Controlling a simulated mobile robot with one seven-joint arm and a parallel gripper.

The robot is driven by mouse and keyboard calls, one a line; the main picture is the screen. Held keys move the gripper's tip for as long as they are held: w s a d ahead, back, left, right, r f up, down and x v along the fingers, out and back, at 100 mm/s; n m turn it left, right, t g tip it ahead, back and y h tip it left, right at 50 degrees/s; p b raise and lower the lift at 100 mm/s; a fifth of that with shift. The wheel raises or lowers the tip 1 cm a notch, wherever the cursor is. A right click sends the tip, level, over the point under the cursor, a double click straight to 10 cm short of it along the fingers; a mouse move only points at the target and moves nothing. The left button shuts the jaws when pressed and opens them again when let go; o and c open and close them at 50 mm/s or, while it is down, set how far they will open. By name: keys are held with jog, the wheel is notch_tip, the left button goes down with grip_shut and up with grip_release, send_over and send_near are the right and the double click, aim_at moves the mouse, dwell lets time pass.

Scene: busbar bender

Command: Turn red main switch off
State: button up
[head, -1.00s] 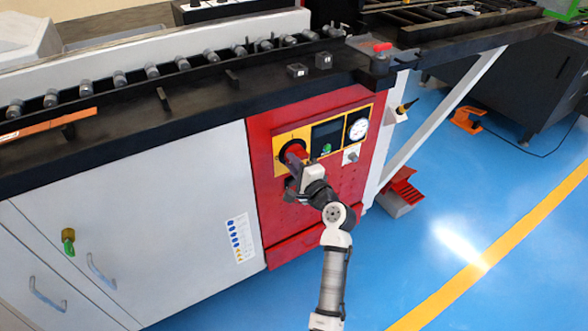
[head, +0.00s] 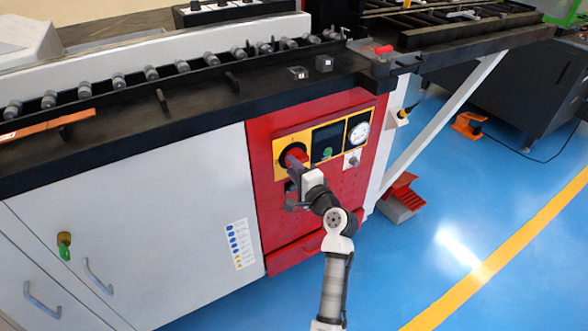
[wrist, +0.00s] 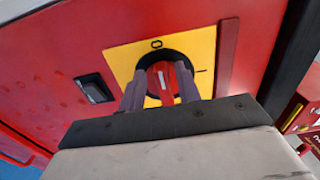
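The red main switch (head: 295,156) is a rotary handle on a black disk and yellow plate on the red panel. In the wrist view its red handle (wrist: 161,80) lies along the line towards the O mark at the top of the plate. Another line mark is at the right of the disk. My gripper (head: 298,172) is right at the switch. In the wrist view my gripper's fingers (wrist: 161,90) stand one on each side of the handle. I cannot tell whether they touch it. The fingers hide part of the disk.
A dark display with a green button (head: 328,151) and a round gauge (head: 359,131) sit right of the switch. The black machine bed (head: 200,110) juts out above the panel. A red foot pedal (head: 400,195) stands on the blue floor at the right.

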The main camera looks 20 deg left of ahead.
jog(key=shift+o, duration=0.2)
jog(key=b+v, duration=0.1)
jog(key=v, duration=1.2)
jog(key=shift+s+d+b, duration=0.25)
jog(key=shift+d+b, duration=0.05)
